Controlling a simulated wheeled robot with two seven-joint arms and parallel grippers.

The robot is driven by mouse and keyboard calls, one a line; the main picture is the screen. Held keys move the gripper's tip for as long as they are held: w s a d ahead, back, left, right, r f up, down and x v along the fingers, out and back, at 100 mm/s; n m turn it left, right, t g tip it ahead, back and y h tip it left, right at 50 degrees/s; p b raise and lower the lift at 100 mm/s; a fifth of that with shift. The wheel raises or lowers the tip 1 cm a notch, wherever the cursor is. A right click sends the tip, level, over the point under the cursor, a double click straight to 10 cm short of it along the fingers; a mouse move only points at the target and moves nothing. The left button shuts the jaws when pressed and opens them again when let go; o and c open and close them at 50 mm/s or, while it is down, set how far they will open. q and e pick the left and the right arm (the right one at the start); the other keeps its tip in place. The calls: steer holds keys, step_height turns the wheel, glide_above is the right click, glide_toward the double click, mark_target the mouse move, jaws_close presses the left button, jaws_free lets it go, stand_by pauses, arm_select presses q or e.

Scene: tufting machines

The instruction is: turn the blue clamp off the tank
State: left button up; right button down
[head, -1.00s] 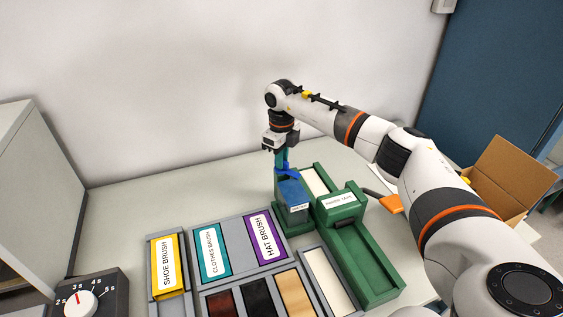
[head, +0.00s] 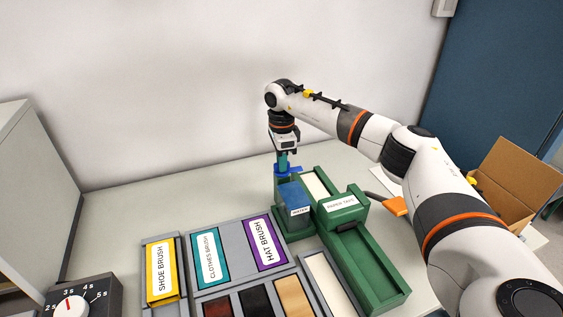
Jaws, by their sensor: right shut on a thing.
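The blue clamp (head: 295,170) is a small bright blue piece at the top back of the green tape stand, just behind the tank. The tank (head: 294,197) is a darker blue box with a white label, sitting in the green stand. My right gripper (head: 283,166) points straight down and is shut on the blue clamp; the fingertips are small and partly hidden. From here I cannot tell whether the clamp still overlaps the tank's top. My left gripper is not in view.
The green paper tape machine (head: 375,265) stands right of the tank. A grey tray with shoe, clothes and hat brush boxes (head: 265,244) lies in front. A dial box (head: 82,299) is at lower left, an open carton (head: 500,180) at right. The back left table is clear.

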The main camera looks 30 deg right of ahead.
steer(key=shift+r+n, duration=0.15)
steer(key=shift+n, duration=0.45)
steer(key=c, duration=1.4)
jaws_free()
step_height(320, 180, up, 12)
steer(key=b, duration=0.2)
steer(key=shift+b, duration=0.35)
steer(key=shift+d, duration=0.1)
